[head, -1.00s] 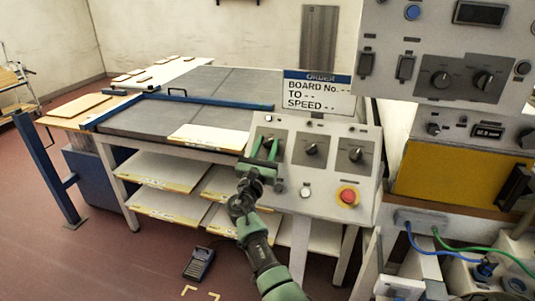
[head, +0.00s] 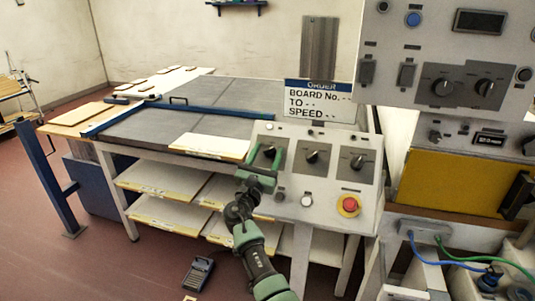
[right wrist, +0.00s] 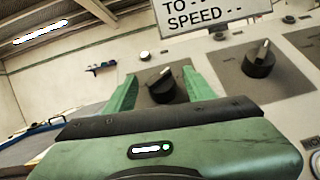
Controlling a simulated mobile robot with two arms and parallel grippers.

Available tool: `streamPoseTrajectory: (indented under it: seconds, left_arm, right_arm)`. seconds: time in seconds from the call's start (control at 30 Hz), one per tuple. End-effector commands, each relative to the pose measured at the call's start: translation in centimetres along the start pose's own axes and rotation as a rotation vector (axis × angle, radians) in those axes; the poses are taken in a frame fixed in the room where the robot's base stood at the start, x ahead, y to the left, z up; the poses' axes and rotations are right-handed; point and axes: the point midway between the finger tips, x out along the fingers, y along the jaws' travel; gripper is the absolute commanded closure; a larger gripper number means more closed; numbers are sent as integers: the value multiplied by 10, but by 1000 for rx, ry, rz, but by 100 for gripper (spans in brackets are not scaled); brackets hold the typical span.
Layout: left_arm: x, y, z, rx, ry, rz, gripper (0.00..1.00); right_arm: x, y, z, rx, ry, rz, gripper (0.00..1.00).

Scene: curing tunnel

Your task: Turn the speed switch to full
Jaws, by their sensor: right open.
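The sloped grey control panel (head: 325,185) carries a row of three dark rotary knobs: a left knob (head: 269,150), a middle knob (head: 312,156) and a right knob (head: 358,160). Their labels are too small to read, so I cannot tell which is the speed switch. My right gripper (head: 268,155) is open at the left knob. In the right wrist view the left knob (right wrist: 161,86) shows between the two green fingers, with a gap on each side. The middle knob (right wrist: 259,60) is to its right there. My left gripper is not in view.
A red emergency button (head: 348,204) and a white button (head: 306,200) sit low on the panel. The order sign (head: 320,101) stands above it, with dashes after its words. A cabinet (head: 455,50) with more knobs is at the right; a table (head: 235,95) lies behind.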

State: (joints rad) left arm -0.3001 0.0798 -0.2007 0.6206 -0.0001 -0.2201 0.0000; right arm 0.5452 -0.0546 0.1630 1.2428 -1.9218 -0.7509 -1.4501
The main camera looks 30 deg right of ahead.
Motion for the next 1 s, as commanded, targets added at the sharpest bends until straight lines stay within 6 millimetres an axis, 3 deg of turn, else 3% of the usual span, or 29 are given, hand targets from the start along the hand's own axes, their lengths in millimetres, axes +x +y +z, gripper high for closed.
streamPoseTrajectory:
  seconds: [0.17, 0.53, 1.0]
  left_arm:
    - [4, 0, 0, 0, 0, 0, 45]
    - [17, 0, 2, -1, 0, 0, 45]
    - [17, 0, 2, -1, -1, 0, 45]
  right_arm:
    - [-13, 0, -2, -1, 1, 1, 45]
    - [-70, 0, -2, 1, 1, 1, 45]
    - [-78, 0, 0, 0, 0, 0, 45]
